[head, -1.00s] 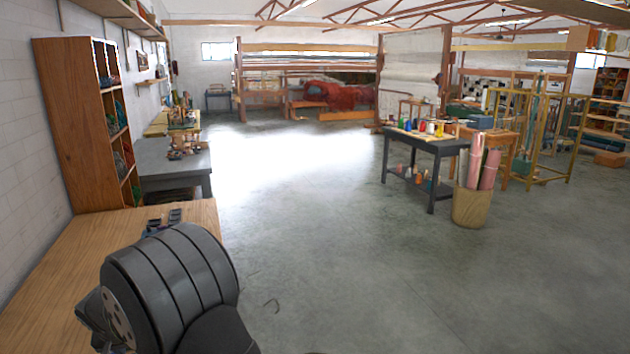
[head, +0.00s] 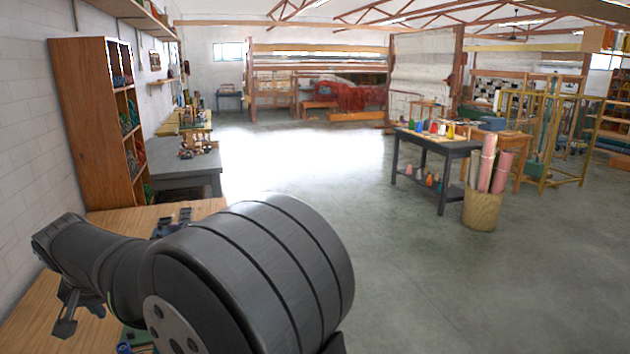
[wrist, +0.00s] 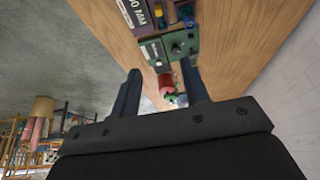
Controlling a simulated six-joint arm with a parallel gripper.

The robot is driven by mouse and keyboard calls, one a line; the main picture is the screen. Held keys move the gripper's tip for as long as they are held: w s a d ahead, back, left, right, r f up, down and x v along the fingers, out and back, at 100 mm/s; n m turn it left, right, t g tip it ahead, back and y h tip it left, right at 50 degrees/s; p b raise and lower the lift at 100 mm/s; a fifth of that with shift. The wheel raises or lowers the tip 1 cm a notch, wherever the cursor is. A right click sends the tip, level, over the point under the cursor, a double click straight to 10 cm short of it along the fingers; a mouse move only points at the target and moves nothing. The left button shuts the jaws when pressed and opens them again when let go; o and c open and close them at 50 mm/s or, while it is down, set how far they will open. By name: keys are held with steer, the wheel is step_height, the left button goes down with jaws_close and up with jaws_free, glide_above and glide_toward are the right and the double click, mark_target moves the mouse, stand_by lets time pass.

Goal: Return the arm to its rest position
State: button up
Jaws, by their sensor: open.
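My gripper (head: 80,314) hangs at the left of the head view, above the wooden table (head: 50,305), with my dark arm large in front of it. In the wrist view my gripper (wrist: 162,68) has its two dark fingers wide apart with nothing held between them. Beyond the fingers, small red, green and pink things (wrist: 168,88), perhaps wool, show in the gap, apart from the fingers. Green labelled boxes (wrist: 158,50) are on the table past the fingertips.
A white brick wall (head: 22,150) runs close along the left. A wooden shelf unit (head: 80,110) stands beyond the table, near a grey table (head: 185,172). A basket with pink rolls (head: 482,210) stands at the right. The floor between is clear.

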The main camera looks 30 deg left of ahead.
steer(key=shift+f, duration=0.3)
steer(key=shift+o, duration=0.7)
steer(key=o, duration=0.3)
steer(key=shift+d+r, duration=0.15)
steer(key=shift+r, duration=0.1)
steer(key=o, duration=0.8)
steer(key=shift+s+d+r, duration=0.35)
steer(key=shift+r, duration=0.25)
steer(key=shift+s+d+r, duration=0.3)
steer(key=shift+s+r, duration=0.05)
steer(key=shift+r, duration=0.2)
steer(key=shift+o, duration=0.2)
steer(key=x, duration=1)
